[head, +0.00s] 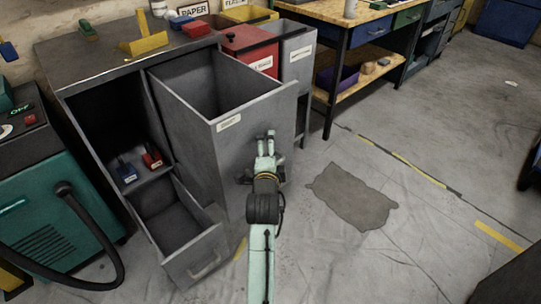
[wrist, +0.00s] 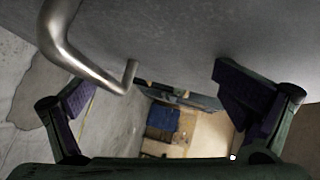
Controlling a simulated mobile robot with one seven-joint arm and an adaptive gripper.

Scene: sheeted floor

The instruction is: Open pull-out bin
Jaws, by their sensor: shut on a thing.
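The large upper grey pull-out bin (head: 200,108) stands well out of the metal cabinet (head: 100,70) in the head view, its empty inside showing. A pale label (head: 229,123) is on its front. My gripper (head: 266,150) is at this front face, shut on the bin's handle. In the wrist view the curved metal handle (wrist: 85,65) shows beside the grey front panel (wrist: 190,35). My gripper's fingers (wrist: 155,100) show on both sides there, with a gap between them; the exact contact on the handle is unclear. My arm hides the handle in the head view.
A lower grey bin (head: 185,235) also stands out below left. Red (head: 250,50) and light grey (head: 297,55) bins stand behind right, beside a workbench (head: 350,75). A teal machine (head: 50,215) with a black hose is at left. The floor at right is clear, with a dark patch (head: 352,195).

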